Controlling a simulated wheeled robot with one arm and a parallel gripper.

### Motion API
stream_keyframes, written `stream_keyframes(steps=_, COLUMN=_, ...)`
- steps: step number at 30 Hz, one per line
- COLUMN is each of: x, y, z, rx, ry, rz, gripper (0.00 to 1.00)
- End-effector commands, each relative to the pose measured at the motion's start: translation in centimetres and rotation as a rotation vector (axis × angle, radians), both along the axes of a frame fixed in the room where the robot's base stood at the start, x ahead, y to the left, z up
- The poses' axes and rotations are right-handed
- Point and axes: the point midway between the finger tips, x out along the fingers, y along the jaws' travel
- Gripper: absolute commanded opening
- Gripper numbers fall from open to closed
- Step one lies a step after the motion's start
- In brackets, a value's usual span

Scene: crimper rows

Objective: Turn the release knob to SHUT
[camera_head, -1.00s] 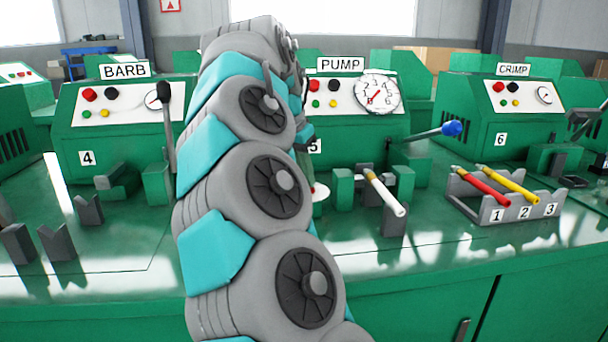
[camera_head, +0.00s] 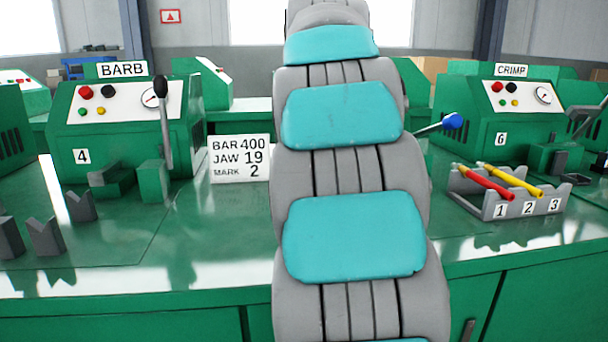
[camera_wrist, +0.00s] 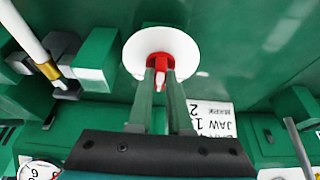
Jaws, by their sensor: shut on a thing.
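The release knob (camera_wrist: 158,64) is red and sits on a white round disc (camera_wrist: 188,52) in the wrist view. My gripper (camera_wrist: 161,82) has its two grey-green fingers on either side of the knob's red grip and is shut on it. A red part shows between the fingers. I can read no SHUT mark on the disc. In the head view my arm hides the knob, the gripper and nearly all of the PUMP machine. The machine's gauge (camera_wrist: 40,171) shows in part at the wrist view's lower left corner.
A blue-tipped lever (camera_head: 452,121) sticks out right of my arm. A rack (camera_head: 492,212) holds a red and a yellow tool. A card (camera_head: 240,158) reads BAR 400, JAW 19, MARK 2. A white rod (camera_wrist: 28,35) lies in a holder left of the disc.

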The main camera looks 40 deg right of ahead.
Motion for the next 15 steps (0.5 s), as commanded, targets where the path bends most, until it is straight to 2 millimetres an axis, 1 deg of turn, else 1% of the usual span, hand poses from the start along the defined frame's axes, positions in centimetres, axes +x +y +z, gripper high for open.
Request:
stream_keyframes(steps=3, x=0.17, y=0.05, z=-0.15, rx=0.003, ry=-0.002, rz=0.116, gripper=0.00)
stream_keyframes(steps=15, x=0.02, y=-0.23, z=0.16, rx=0.001, ry=-0.004, rz=0.480, gripper=0.00)
